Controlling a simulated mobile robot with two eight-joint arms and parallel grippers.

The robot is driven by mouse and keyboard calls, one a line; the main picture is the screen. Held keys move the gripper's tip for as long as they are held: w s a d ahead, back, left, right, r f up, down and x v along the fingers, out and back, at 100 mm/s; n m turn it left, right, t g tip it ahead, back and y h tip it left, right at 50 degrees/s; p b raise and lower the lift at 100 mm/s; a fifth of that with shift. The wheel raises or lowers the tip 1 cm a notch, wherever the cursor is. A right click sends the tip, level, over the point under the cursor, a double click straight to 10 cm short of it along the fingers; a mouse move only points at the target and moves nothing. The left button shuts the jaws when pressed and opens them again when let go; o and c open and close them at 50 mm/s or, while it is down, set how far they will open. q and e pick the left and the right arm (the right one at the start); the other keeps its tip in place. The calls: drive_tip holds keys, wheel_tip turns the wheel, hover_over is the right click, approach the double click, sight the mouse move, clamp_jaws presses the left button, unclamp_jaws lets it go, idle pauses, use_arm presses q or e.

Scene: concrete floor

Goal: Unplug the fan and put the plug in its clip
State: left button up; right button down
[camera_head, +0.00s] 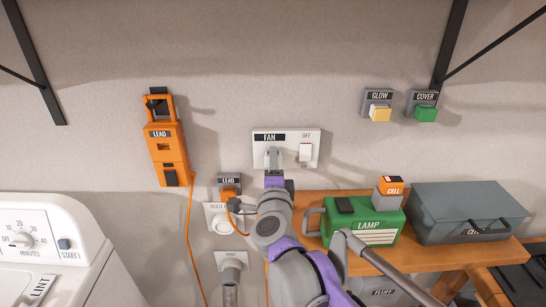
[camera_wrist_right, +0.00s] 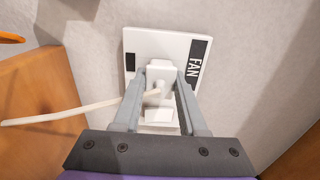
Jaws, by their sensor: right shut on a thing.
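The white FAN plate (camera_head: 291,148) is on the wall at the middle of the head view, with a switch (camera_head: 305,153) marked OFF on its right half. It also shows in the right wrist view (camera_wrist_right: 140,42). My right gripper (camera_head: 274,162) is at the plate's left half. In the wrist view its fingers (camera_wrist_right: 162,84) are shut on a white plug (camera_wrist_right: 158,76), close against the plate. I cannot tell whether the plug is fully seated. A white cord (camera_wrist_right: 62,117) runs from it to the left. I cannot make out a clip for this plug. My left gripper is not in view.
An orange LEAD unit (camera_head: 165,143) hangs on the left, its orange cord (camera_head: 191,240) running down. A LEAD socket (camera_head: 229,181) and duct fittings (camera_head: 218,219) are below. A wooden shelf (camera_head: 312,254) holds a green LAMP case (camera_head: 375,219) and grey box (camera_head: 468,208). A white machine (camera_head: 60,220) stands left.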

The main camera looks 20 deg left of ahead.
drive_tip(key=shift+w, duration=0.2)
idle(0.4)
drive_tip(key=c, duration=0.8)
unclamp_jaws()
drive_tip(key=o, duration=0.4)
drive_tip(key=shift+w+a, duration=0.1)
drive_tip(key=shift+w, duration=0.05)
drive_tip(key=shift+s, duration=0.2)
drive_tip(key=shift+p+v, duration=0.75)
drive_tip(key=shift+v, duration=3.7)
